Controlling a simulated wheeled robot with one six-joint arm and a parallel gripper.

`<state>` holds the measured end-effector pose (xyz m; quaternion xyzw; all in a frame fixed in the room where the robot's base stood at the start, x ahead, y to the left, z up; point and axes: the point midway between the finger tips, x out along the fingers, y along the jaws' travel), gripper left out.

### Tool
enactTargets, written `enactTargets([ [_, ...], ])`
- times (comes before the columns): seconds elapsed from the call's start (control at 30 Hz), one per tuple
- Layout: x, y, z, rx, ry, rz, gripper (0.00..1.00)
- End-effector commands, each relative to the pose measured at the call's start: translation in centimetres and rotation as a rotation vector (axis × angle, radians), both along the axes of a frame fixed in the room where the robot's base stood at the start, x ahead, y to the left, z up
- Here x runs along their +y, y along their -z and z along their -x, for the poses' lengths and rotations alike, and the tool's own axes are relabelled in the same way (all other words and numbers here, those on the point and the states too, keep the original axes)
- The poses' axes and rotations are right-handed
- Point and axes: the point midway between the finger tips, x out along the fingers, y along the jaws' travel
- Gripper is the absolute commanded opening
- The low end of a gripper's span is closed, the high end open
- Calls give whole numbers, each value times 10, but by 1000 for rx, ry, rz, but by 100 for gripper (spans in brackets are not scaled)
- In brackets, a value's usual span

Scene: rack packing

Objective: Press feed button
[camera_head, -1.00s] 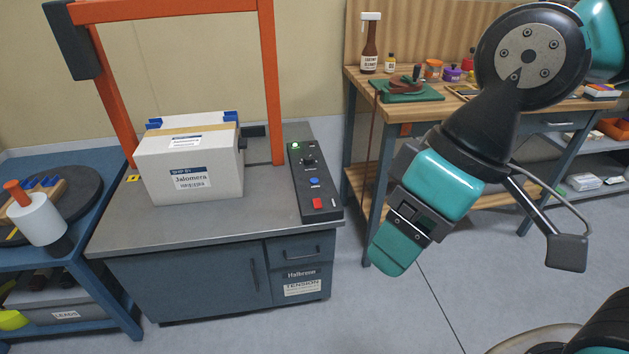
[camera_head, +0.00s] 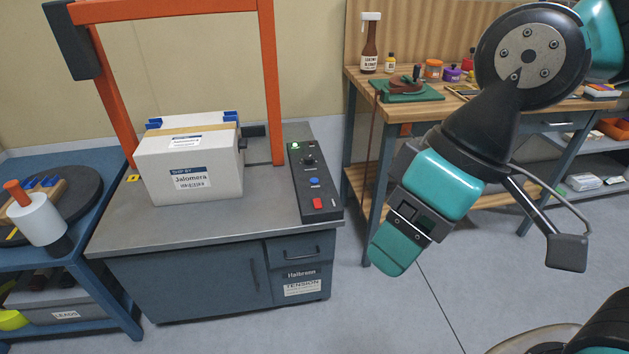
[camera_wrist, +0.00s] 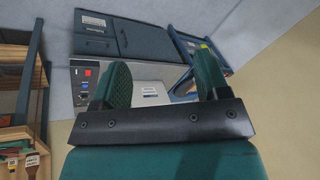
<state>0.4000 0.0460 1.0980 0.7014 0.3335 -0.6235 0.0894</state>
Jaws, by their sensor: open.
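The control panel (camera_head: 306,162) is a black strip on the right side of the grey machine top (camera_head: 260,205). It carries a lit green light (camera_head: 295,145), a dark knob (camera_head: 309,161), a blue button (camera_head: 314,181) and a red button (camera_head: 317,203). Which button is the feed button I cannot read. My gripper (camera_head: 395,245) hangs to the right of the panel, apart from it. In the wrist view my gripper (camera_wrist: 162,88) shows two spread green fingers with nothing between them. The panel's red button (camera_wrist: 88,73) shows there left of the fingers.
A white box (camera_head: 190,178) with a strap-coloured band stands on the machine under the orange frame (camera_head: 270,85). A wooden workbench (camera_head: 400,108) with bottles and a green mat is behind my arm. A blue cart (camera_head: 95,225) stands at left. Floor between machine and bench is clear.

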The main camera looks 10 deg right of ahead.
Motion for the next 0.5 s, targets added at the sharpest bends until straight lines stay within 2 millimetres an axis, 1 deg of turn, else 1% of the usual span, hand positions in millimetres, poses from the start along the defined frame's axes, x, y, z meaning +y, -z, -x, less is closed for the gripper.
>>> enactTargets([
  [0.13,0,0,0,0,0,0,69],
  [0.17,0,0,0,0,0,0,66],
  [0.2,0,0,0,0,0,0,57],
  [0.27,0,0,0,0,0,0,43],
  [0.3,0,0,0,0,0,0,34],
  [0.37,0,0,0,0,0,0,20],
  [0.4,0,0,0,0,0,0,11],
  [0.43,0,0,0,0,0,0,4],
  [0.47,0,0,0,0,0,0,0],
  [0.5,0,0,0,0,0,0,0],
])
